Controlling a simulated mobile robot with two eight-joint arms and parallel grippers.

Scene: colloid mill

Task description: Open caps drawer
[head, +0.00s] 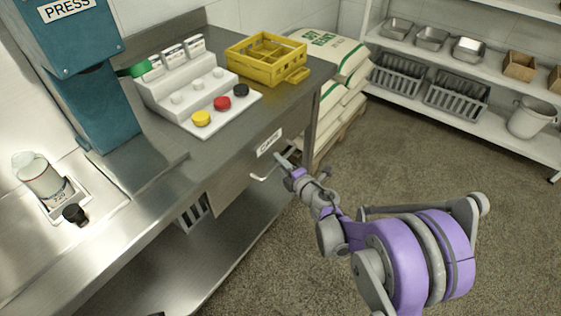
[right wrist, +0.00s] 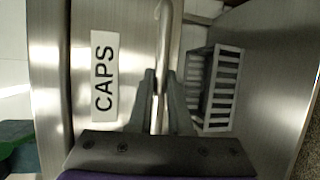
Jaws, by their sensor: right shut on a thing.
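The caps drawer (head: 235,185) is a steel front under the counter, with a white CAPS label (head: 269,142). Its bar handle (head: 262,177) sticks out below the label. My right gripper (head: 284,162) is at the handle. In the right wrist view the two fingers (right wrist: 161,98) are closed around the handle bar (right wrist: 164,35), beside the CAPS label (right wrist: 104,76). The drawer front looks close to the counter's face; I cannot tell whether there is a small gap. My left gripper is not in view.
On the counter (head: 150,215) stand a teal press (head: 75,70), a white stand with yellow, red and black caps (head: 222,103), a yellow crate (head: 262,60) and a bottle (head: 42,178). Sacks (head: 330,50) and shelves (head: 475,95) stand behind. The floor beside my right arm is clear.

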